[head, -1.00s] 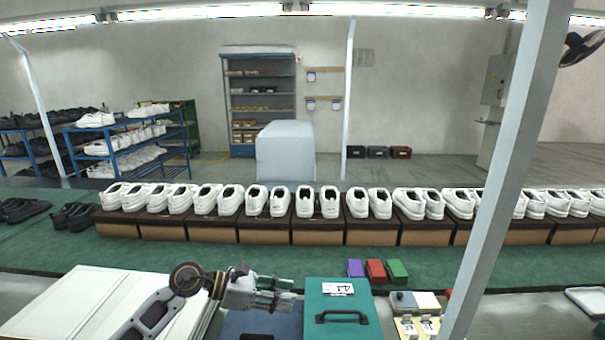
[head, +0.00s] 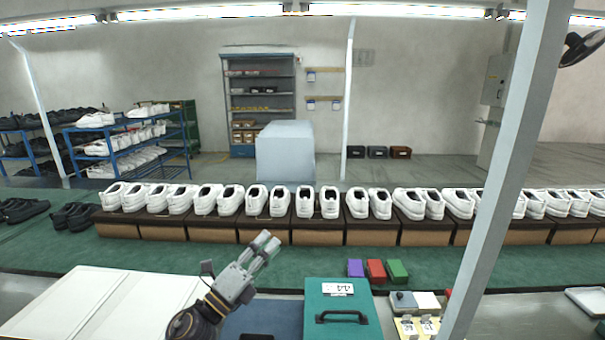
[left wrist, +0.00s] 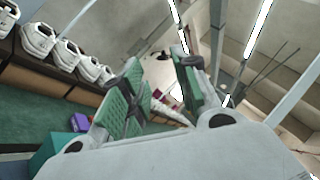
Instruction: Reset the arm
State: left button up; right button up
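My left gripper (head: 267,246) is raised in front of the row of white shoes in the head view, its fingers pointing up and to the right. In the left wrist view its two green-padded fingers (left wrist: 155,92) stand apart with nothing between them. It touches no object that I can see. My right gripper is not in view.
A teal case (head: 343,292) with a black handle stands at front centre. White boards (head: 95,305) lie at front left. Purple, red and green blocks (head: 376,271) sit behind the case. White shoes (head: 331,202) line the boxes. A grey post (head: 508,170) stands at right.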

pick_arm(q)
jog(key=s+a+f+n+g+y, duration=0.35)
jog(key=a+f+n+y, duration=1.25)
jog(key=n, duration=0.6)
jog(key=s+d+f+n+g+h, duration=0.1)
jog(key=s+f+n+g, duration=0.3)
jog(key=s+f, duration=0.55)
jog(key=s+d+f+n+g+h, duration=0.1)
jog(key=s+d+f+n+g, duration=0.15)
jog(key=s+f+g, duration=0.7)
jog(key=s+a+f+t, duration=0.1)
jog(key=s+f, duration=0.2)
jog(key=f, duration=1.2)
jog(key=s+a+f+t, duration=0.1)
jog(key=s+f, duration=0.1)
jog(key=f, duration=1.2)
jog(key=s+a+f, duration=0.2)
jog(key=s+f, duration=0.8)
jog(key=s, duration=0.1)
jog(key=s+a+f+g, duration=0.1)
jog(key=s+a+f, duration=0.2)
jog(key=s+f, duration=0.7)
jog(key=shift+s+a, duration=0.2)
jog(key=shift+s, duration=0.3)
